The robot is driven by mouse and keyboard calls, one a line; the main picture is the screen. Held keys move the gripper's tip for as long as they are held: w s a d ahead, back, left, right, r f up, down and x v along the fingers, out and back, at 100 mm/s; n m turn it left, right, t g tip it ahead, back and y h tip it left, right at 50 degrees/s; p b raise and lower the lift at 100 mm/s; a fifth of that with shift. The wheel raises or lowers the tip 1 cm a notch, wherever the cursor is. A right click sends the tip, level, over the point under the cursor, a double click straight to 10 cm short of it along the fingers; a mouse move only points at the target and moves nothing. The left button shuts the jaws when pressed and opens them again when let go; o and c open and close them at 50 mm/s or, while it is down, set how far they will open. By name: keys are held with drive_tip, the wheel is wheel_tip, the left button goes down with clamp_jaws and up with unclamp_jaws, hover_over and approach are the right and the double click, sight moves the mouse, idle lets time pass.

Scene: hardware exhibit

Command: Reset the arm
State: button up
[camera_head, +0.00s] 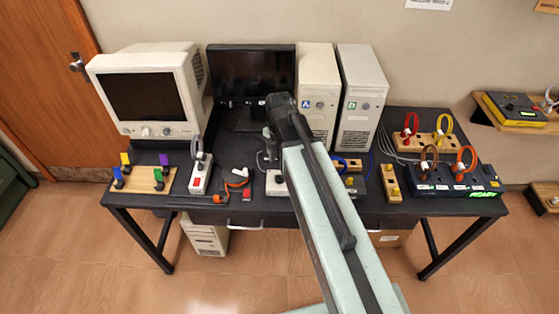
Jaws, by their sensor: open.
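My arm reaches up from the bottom right over the middle of the black table (226,215). Its dark elbow stands in front of the monitor and a beige computer tower. My gripper (268,153) shows as a small dark shape left of the arm link, above a small white box (276,186). Its jaws are open, and I see nothing held in them. The arm link covers part of the table behind it, and whether the gripper touches the box cannot be told.
A CRT monitor (140,97) and a flat monitor (232,72) stand at the back, with two beige towers (362,100) beside them. A wooden peg board (143,180) lies left; cable panels (455,183) with a green READY sign lie right. A shelf (505,115) is at far right.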

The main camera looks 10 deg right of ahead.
idle(0.3)
drive_tip(key=s+m, duration=0.3)
drive_tip(key=m, duration=0.9)
drive_tip(key=s+d+m, duration=0.1)
drive_tip(key=s+m, duration=0.3)
drive_tip(key=m, duration=0.8)
drive_tip(key=shift+d, duration=0.1)
